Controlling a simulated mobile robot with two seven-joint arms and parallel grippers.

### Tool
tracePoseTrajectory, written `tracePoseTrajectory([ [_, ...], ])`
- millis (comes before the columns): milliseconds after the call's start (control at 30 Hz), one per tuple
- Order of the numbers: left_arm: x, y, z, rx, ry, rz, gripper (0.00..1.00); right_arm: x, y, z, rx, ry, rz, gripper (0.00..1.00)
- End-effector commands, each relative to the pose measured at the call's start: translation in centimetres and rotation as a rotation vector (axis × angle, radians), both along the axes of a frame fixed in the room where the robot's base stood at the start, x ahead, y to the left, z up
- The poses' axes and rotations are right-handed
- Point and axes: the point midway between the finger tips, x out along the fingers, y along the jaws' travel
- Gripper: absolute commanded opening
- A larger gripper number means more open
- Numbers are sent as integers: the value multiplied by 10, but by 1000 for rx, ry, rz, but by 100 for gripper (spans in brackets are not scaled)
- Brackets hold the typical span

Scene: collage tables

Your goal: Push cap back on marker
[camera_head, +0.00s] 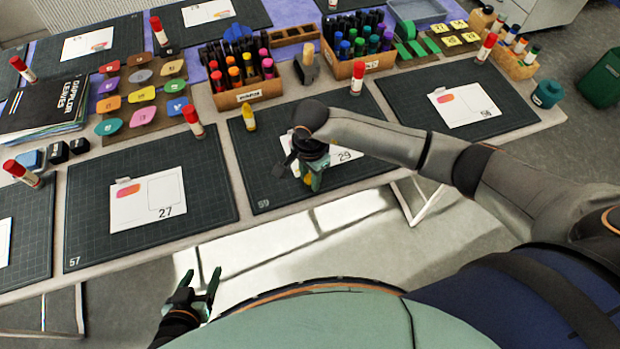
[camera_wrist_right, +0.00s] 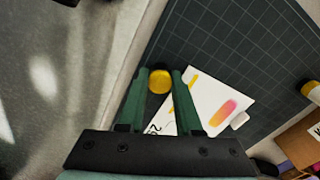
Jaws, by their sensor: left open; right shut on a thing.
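My right gripper (camera_head: 307,182) is above the front part of the middle mat (camera_head: 262,188), beside card 29 (camera_head: 345,154). In the right wrist view my right gripper (camera_wrist_right: 161,72) is shut on a round-ended yellow piece (camera_wrist_right: 160,81). I cannot tell whether it is the cap or the marker body. Another small yellow piece (camera_head: 249,117) stands upright at the mat's far left, apart from my grippers; a yellow piece also shows at the wrist view's right edge (camera_wrist_right: 313,92). My left gripper (camera_head: 203,278) is open and empty, low in front of the table.
A marker box (camera_head: 250,97) with several markers stands behind the mat. A red-capped glue stick (camera_head: 193,121) stands to its left, another (camera_head: 357,77) at its back right. Card 27 (camera_head: 148,198) lies on the left mat (camera_head: 210,165).

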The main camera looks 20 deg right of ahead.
Motion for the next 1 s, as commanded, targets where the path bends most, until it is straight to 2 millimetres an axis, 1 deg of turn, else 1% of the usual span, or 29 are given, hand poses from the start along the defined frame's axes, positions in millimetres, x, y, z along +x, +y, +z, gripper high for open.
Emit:
tracePoseTrajectory([
  [33, 0, 0, 0, 0, 0, 0, 66, 0, 0, 0, 0, 0, 0, 22],
  [233, 0, 0, 0, 0, 0, 0, 66, 0, 0, 0, 0, 0, 0, 0],
  [633, 0, 0, 0, 1, 0, -1, 66, 0, 0, 0, 0, 0, 0, 0],
  [767, 0, 0, -2, 1, 0, -1, 66, 1, 0, 5, -1, -3, 1, 0],
  [867, 0, 0, -5, 1, 0, -1, 66, 1, 0, 14, 1, -4, 1, 0],
  [967, 0, 0, -11, 1, 0, -1, 66, 2, -1, 33, -1, -8, 2, 0],
  [1000, 0, 0, -9, 1, 1, -1, 66, -5, 5, 41, 2, -5, 6, 0],
])
